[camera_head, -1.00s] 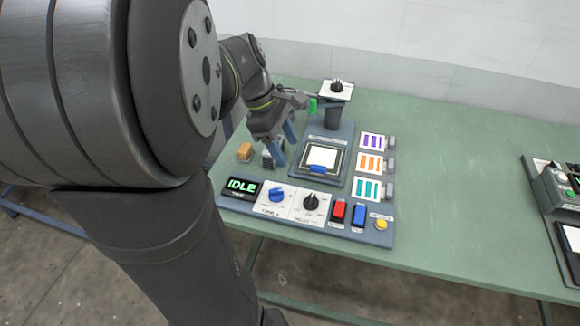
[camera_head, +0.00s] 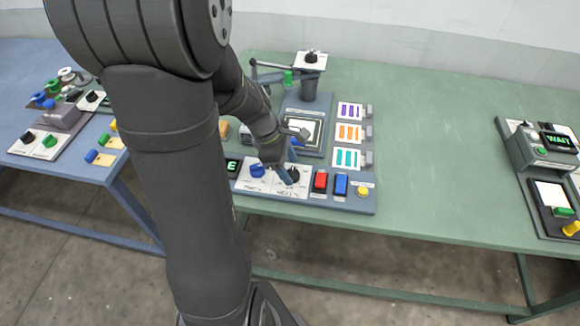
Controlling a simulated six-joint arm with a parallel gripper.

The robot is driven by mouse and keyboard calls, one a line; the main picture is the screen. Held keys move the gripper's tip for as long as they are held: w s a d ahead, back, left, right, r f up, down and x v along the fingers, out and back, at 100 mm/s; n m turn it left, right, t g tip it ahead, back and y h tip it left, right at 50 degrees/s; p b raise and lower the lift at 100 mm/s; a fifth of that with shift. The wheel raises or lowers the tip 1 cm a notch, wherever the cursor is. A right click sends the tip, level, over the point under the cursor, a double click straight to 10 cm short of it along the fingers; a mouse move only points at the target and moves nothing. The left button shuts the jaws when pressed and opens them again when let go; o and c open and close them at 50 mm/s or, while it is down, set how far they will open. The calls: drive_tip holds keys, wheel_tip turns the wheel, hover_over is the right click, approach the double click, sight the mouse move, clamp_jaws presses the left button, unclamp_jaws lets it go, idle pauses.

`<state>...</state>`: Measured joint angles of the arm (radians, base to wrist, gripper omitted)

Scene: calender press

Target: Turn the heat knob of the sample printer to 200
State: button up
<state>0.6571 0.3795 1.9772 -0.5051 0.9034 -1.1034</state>
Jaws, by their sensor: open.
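The sample printer's front panel (camera_head: 305,192) lies along the near edge of the green table. Its heat knob (camera_head: 293,176) is black, on a white dial plate to the right of the blue time knob (camera_head: 257,171). My gripper (camera_head: 284,175) is open and points down at the heat knob, with its blue fingers close by it. I cannot tell whether the fingers touch the knob or stand around it. The dial's numbers and the knob's pointer are too small or covered to read.
A red switch (camera_head: 320,181), a blue switch (camera_head: 341,184) and a yellow button (camera_head: 362,190) stand right of the heat knob. The press bed (camera_head: 301,133) and colour cards (camera_head: 350,133) are behind. Another machine (camera_head: 545,150) stands far right, with clear table between.

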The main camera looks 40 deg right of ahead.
drive_tip(key=shift+s+d+f, duration=0.15)
drive_tip(key=shift+s+f, duration=0.05)
drive_tip(key=shift+f, duration=0.35)
drive_tip(key=c, duration=1)
